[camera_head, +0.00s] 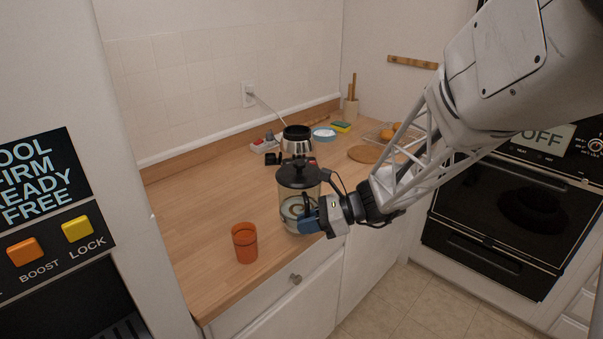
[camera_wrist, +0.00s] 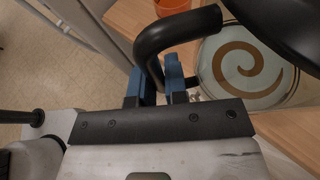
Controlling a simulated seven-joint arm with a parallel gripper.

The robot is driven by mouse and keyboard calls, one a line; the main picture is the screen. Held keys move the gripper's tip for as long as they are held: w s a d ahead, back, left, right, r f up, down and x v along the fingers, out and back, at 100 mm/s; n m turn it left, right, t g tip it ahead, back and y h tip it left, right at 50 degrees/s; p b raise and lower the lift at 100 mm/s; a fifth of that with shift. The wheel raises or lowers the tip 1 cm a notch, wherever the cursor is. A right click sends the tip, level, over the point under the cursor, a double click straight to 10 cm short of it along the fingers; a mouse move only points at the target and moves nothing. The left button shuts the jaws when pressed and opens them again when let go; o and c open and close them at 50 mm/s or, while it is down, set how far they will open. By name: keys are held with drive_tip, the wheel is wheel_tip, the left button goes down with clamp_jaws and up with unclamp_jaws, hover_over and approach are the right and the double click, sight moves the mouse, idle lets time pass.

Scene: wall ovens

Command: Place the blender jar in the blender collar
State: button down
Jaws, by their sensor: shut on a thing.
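The blender jar (camera_head: 298,205) is clear glass with a black lid and a black handle, upright near the counter's front edge. I cannot tell whether its bottom touches the counter. In the wrist view, the jar (camera_wrist: 250,75) shows a brown spiral. My gripper (camera_head: 312,222) comes from the right. In the wrist view, its blue fingers (camera_wrist: 158,82) are shut on the black handle (camera_wrist: 180,35), one on each side. The blender base (camera_head: 296,147) is silver, with a black open collar (camera_head: 297,131) on top. It stands behind the jar, partly hidden by its lid.
An orange cup (camera_head: 245,243) stands left of the jar on the wooden counter (camera_head: 210,210). Near the blender base are a red-and-white item (camera_head: 264,143), a blue-rimmed dish (camera_head: 324,134) and a sponge (camera_head: 341,127). A round board (camera_head: 365,154) lies farther right. The counter's left is clear.

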drive_tip(key=w+r, duration=0.4)
drive_tip(key=w, duration=0.6)
drive_tip(key=w+d+r, duration=0.1)
drive_tip(key=w+r, duration=0.3)
drive_tip(key=w, duration=0.6)
drive_tip(key=w+r+t, duration=0.1)
drive_tip(key=w+r, duration=0.3)
drive_tip(key=w, duration=0.6)
drive_tip(key=shift+w+d+m, duration=0.2)
drive_tip(key=shift+d+m, duration=0.1)
drive_tip(key=shift+w, duration=0.1)
drive_tip(key=w+a+f, duration=0.1)
drive_tip(key=w+a, duration=0.1)
drive_tip(key=w, duration=1.3)
drive_tip(key=shift+w+a+f, duration=0.2)
drive_tip(key=shift+w+a, duration=0.05)
drive_tip(key=shift+f, duration=1.85)
